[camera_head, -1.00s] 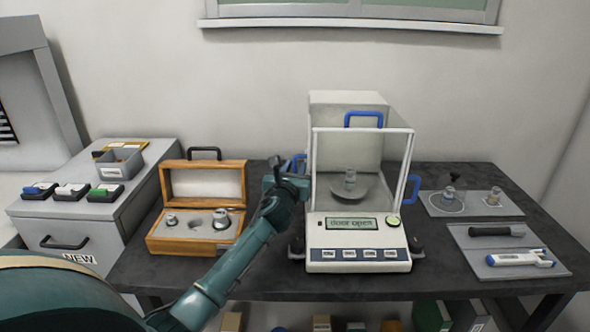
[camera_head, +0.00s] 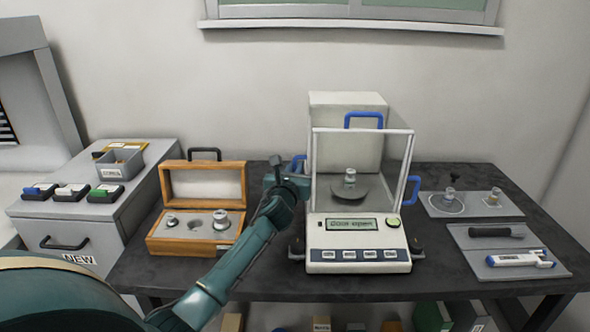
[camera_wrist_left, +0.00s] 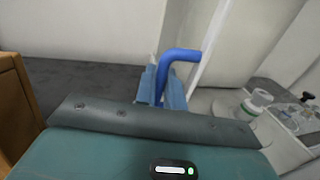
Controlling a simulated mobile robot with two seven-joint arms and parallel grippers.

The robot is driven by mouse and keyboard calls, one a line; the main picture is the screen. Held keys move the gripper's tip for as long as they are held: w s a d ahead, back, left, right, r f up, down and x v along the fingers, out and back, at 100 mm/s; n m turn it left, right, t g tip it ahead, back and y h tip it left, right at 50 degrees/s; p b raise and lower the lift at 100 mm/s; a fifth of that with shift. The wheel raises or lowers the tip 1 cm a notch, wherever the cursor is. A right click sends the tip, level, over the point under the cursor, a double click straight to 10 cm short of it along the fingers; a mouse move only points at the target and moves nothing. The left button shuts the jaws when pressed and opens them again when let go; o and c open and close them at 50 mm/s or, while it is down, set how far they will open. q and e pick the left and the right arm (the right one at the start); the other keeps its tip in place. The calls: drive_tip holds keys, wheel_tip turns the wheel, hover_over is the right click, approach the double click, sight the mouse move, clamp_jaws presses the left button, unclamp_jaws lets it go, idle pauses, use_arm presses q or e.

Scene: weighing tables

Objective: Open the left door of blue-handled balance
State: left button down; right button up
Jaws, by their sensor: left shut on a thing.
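The blue-handled balance (camera_head: 358,254) stands on the dark table, with a glass chamber and a display that appears to read "door open". A small metal weight (camera_head: 350,177) sits on its round pan. The left door's blue handle (camera_wrist_left: 181,54) shows in the left wrist view, beside a white frame post. My left gripper (camera_head: 297,168) is at the left side of the chamber, shut on this handle; the fingers (camera_wrist_left: 161,87) close around its lower part. How far the left door stands from its frame is hard to tell. My right gripper is not in view.
An open wooden weight box (camera_head: 190,246) stands left of the balance, close to my left arm. Grey trays (camera_head: 510,209) with small items lie at right. A grey cabinet (camera_head: 60,222) stands at far left. The wall is behind the table.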

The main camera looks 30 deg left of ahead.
use_arm(q)
drive_tip(key=x, duration=0.2)
drive_tip(key=b+x, duration=0.1)
drive_tip(key=x, duration=0.1)
drive_tip(key=shift+a, duration=0.45)
drive_tip(key=shift+w+a, duration=0.2)
drive_tip(key=shift+w, duration=0.05)
drive_tip(key=c, duration=1.6)
unclamp_jaws()
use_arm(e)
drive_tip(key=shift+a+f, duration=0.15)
use_arm(q)
drive_tip(key=shift+s, duration=0.1)
drive_tip(key=p+v, duration=0.1)
drive_tip(key=v, duration=1.2)
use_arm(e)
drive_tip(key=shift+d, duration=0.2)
use_arm(q)
drive_tip(key=shift+d, duration=0.1)
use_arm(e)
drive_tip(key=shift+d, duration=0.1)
